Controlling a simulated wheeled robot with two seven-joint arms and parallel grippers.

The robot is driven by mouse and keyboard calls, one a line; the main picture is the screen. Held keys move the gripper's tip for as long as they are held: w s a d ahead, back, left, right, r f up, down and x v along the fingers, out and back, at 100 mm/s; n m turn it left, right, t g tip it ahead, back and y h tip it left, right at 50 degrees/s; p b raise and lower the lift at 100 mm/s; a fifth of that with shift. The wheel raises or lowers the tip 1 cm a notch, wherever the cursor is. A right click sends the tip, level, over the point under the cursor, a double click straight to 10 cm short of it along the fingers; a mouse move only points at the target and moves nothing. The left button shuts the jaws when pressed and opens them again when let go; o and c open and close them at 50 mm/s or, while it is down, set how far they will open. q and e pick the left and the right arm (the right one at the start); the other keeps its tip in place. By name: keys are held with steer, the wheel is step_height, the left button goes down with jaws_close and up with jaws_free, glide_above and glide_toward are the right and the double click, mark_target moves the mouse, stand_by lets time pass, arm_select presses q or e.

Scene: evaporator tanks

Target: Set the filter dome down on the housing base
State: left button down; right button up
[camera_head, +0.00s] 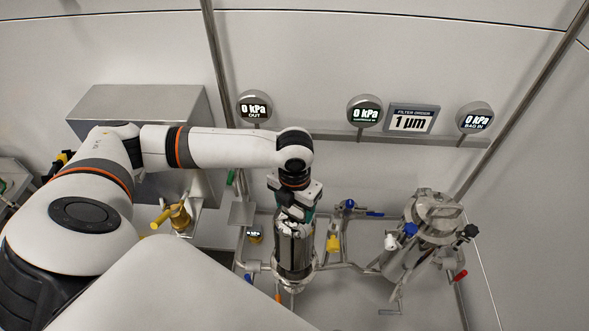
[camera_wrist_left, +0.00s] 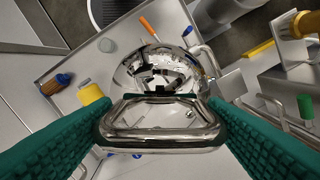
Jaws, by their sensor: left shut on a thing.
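The filter dome (camera_head: 294,250) is a shiny steel cylinder, upright below my left gripper (camera_head: 297,213) in the head view. In the left wrist view its rounded mirror-like top (camera_wrist_left: 150,68) and looped handle (camera_wrist_left: 160,142) show. The green fingers of my left gripper (camera_wrist_left: 158,108) are shut on the handle, one at each side. The housing base (camera_head: 293,279) is a steel flange with piping directly under the dome. I cannot tell whether the dome's lower rim touches it. My right gripper is out of view.
A second steel vessel (camera_head: 431,220) with clamps stands to the right. Pressure gauges (camera_head: 364,111) line the wall rail behind. A grey box (camera_head: 150,108) is at the left.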

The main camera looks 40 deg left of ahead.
arm_select(q)
steer(key=shift+f+b, duration=0.45)
steer(key=shift+f, duration=0.65)
steer(key=shift+p, duration=0.8)
stand_by(0.8)
steer(key=shift+f+b, duration=1.15)
steer(key=shift+f, duration=1.25)
steer(key=shift+c, duration=2)
jaws_free()
steer(key=shift+o, duration=1.2)
steer(key=shift+s, duration=0.1)
